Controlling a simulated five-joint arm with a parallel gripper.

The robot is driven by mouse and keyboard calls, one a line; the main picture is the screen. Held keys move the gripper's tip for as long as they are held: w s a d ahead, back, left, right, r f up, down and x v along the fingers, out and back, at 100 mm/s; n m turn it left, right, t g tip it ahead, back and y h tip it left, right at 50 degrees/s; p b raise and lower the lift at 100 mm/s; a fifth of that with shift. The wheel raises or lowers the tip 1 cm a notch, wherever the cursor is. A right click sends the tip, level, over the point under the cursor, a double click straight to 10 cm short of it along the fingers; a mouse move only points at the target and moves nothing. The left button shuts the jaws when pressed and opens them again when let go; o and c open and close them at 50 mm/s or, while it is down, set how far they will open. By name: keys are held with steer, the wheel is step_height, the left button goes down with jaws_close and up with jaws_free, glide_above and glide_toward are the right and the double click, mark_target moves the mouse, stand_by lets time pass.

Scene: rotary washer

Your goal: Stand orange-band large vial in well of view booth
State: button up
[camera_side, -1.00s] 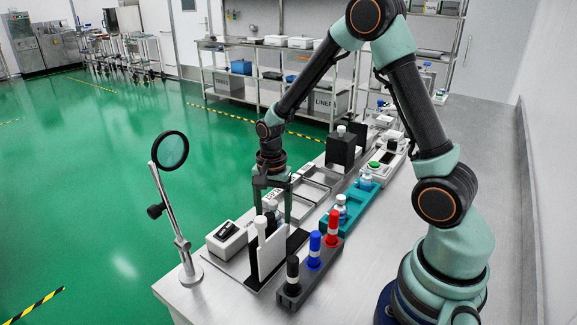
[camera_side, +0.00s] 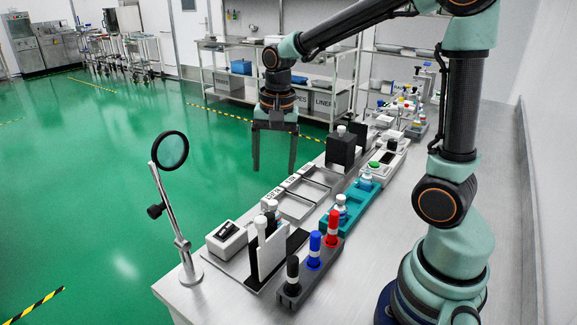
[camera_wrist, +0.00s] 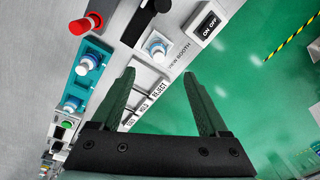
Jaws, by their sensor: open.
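A vial with a pale cap (camera_side: 272,206) stands upright in the view booth (camera_side: 272,252), partly hidden by the booth's white panel. In the wrist view the same vial (camera_wrist: 157,47) stands beside the "VIEW BOOTH" label, seen from above. I cannot make out an orange band on it. My gripper (camera_side: 274,168) is open and empty, raised clear of the booth and behind it in the side view. In the wrist view nothing is between the fingers (camera_wrist: 159,75).
A teal rack (camera_side: 338,222) holds vials right of the sorting trays (camera_side: 295,207). A dark holder (camera_side: 309,279) with black, blue and red-capped items stands front right. A magnifier (camera_side: 170,150) rises at the left edge. A switch box (camera_side: 226,240) sits beside the booth.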

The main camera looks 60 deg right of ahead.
steer(key=s+a+r+n+t, duration=0.4)
steer(key=s+n, duration=0.4)
steer(key=n, duration=0.3)
steer(key=shift+s+r+n+t, duration=0.2)
steer(key=shift+r+n+t, duration=0.15)
steer(key=shift+r, duration=0.45)
